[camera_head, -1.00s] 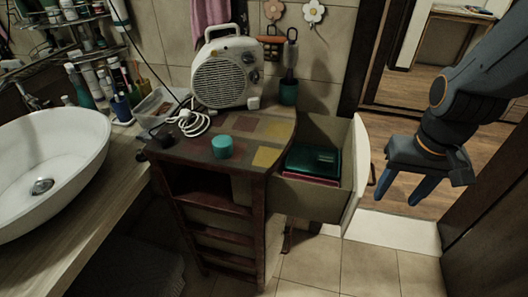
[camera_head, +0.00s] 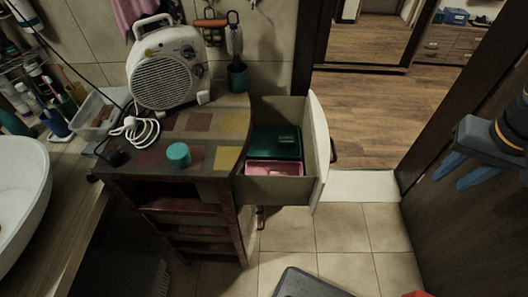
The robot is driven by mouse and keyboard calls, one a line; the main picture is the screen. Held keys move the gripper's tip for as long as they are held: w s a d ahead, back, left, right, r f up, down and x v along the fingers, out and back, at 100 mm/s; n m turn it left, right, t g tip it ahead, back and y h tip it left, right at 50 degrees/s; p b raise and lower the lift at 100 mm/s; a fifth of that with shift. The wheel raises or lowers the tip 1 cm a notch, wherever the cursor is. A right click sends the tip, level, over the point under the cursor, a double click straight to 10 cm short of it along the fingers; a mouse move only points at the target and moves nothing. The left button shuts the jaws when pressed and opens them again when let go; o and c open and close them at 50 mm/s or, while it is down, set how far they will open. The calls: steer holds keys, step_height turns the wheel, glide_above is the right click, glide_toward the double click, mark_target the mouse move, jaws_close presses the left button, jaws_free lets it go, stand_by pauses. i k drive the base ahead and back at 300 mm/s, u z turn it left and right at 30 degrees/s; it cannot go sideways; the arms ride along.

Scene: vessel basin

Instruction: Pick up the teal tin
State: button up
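The teal tin (camera_head: 178,155) is a small short cylinder standing upright on the patterned top of the wooden cabinet (camera_head: 221,122), near its front edge. My gripper (camera_head: 455,175) is at the right side of the picture, in the air, far to the right of the tin. Its two blue fingers are spread apart with nothing between them.
A white fan heater (camera_head: 167,65) and its coiled white cable (camera_head: 137,130) are behind the tin. An open drawer (camera_head: 283,189) holds a green box (camera_head: 275,142) and a pink box (camera_head: 275,168). A white basin (camera_head: 20,190) is at left.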

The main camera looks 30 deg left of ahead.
mark_target(178, 153)
steer(key=z, duration=0.3)
steer(key=i, duration=0.9)
steer(key=u, duration=1.4)
steer(key=i, duration=0.4)
steer(key=u, duration=2.25)
